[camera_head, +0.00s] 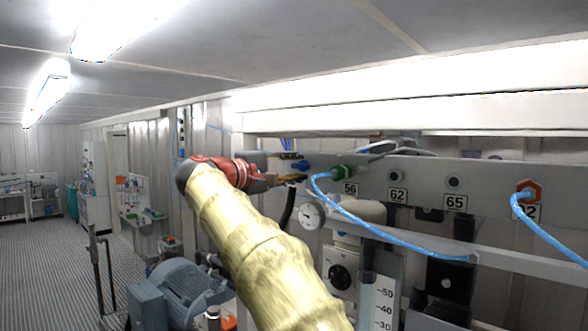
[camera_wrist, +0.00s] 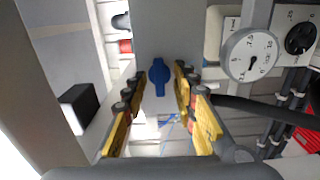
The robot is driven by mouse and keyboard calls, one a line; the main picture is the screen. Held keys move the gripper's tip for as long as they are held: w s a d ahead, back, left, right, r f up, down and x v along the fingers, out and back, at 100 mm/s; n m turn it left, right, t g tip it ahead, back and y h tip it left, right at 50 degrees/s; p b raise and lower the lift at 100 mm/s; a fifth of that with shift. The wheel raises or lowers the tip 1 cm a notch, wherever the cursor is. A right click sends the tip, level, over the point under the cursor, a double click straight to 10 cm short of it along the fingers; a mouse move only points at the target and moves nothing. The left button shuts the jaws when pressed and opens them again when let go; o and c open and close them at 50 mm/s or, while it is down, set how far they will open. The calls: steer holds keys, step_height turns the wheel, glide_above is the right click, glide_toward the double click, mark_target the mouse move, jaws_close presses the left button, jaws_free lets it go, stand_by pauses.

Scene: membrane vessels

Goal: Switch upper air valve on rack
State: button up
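A blue valve handle (camera_wrist: 159,75) sits on a grey panel in the wrist view, between the fingertips of my gripper (camera_wrist: 160,80). The yellow-padded fingers stand apart on either side of it, with visible gaps, so my gripper is open. In the head view, the blue valve (camera_head: 301,165) shows at the left end of the rack's grey panel (camera_head: 425,178). My gripper (camera_head: 295,178) reaches to it from the left, and its fingers are small and partly hidden there. Exact contact with the handle cannot be told.
A green fitting (camera_head: 343,172) with a blue hose (camera_head: 385,238) sits right of the valve. A round gauge (camera_head: 311,215) hangs below; it also shows in the wrist view (camera_wrist: 250,54). A black hose (camera_wrist: 270,108) runs right of my fingers. A blue motor (camera_head: 185,295) stands lower left.

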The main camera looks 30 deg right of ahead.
steer(key=v, duration=1.2)
